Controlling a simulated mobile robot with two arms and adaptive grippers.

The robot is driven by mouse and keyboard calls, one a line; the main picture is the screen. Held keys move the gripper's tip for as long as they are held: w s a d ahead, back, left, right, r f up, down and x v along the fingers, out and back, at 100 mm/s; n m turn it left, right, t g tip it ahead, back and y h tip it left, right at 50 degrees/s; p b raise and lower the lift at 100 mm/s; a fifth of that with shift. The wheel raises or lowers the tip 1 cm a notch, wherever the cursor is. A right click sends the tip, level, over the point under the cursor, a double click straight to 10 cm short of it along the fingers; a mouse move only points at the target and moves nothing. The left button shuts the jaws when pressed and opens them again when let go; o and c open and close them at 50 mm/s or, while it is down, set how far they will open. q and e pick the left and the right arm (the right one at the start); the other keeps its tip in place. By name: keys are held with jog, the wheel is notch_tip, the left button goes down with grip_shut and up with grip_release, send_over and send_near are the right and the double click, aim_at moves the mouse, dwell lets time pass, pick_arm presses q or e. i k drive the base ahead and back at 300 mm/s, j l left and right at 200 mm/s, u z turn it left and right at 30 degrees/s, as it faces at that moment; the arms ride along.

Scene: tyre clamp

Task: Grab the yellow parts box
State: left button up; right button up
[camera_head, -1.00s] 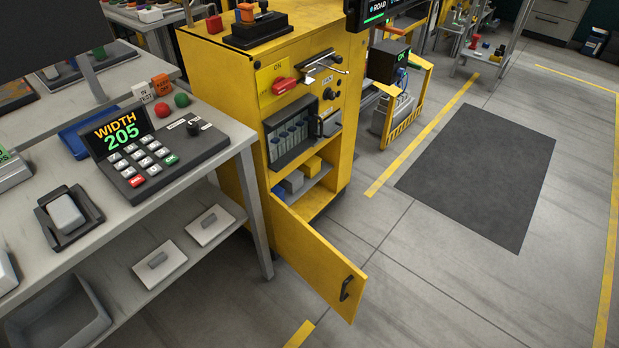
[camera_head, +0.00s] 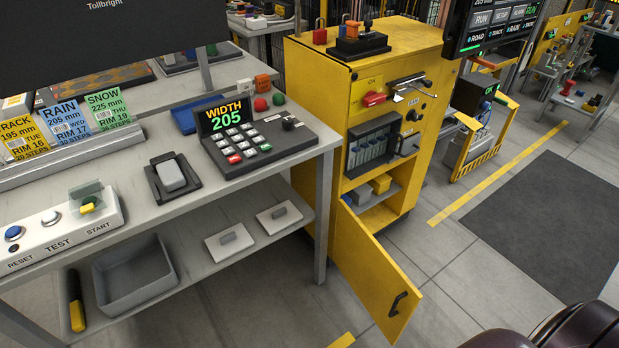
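The yellow parts box (camera_head: 381,183) is small and sits on the lower shelf inside the yellow cabinet (camera_head: 312,100). A grey box (camera_head: 362,193) stands beside it to the left, and a blue item is partly seen further left. The cabinet door (camera_head: 377,270) hangs open toward the front, with a black handle (camera_head: 398,303). Neither of my grippers shows in the head view. A dark rounded part of my own body shows at the bottom right corner.
A grey workbench (camera_head: 255,170) with a width keypad (camera_head: 258,143) stands left of the cabinet. Its lower shelf holds a grey bin (camera_head: 137,280) and flat lidded plates. The open door juts into the floor space. Clear floor and a dark mat (camera_head: 550,205) lie right.

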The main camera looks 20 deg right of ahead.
aim_at(380, 184)
jog(key=l+u, duration=0.3)
jog(key=u, duration=0.15)
jog(key=l+u, duration=0.25)
jog(key=u, duration=0.25)
jog(key=k+l+u, duration=0.15)
jog(key=u, duration=0.3)
jog(key=k+l, duration=0.15)
jog(key=l, duration=0.2)
jog(key=k+l, duration=0.2)
jog(key=l, duration=0.15)
jog(key=k+l, duration=0.15)
jog(key=l, duration=0.25)
jog(key=k+l, duration=0.2)
jog(key=l, duration=0.15)
jog(key=k+l, duration=0.15)
jog(key=l, duration=0.2)
jog(key=k+l, duration=0.2)
jog(key=l, duration=0.15)
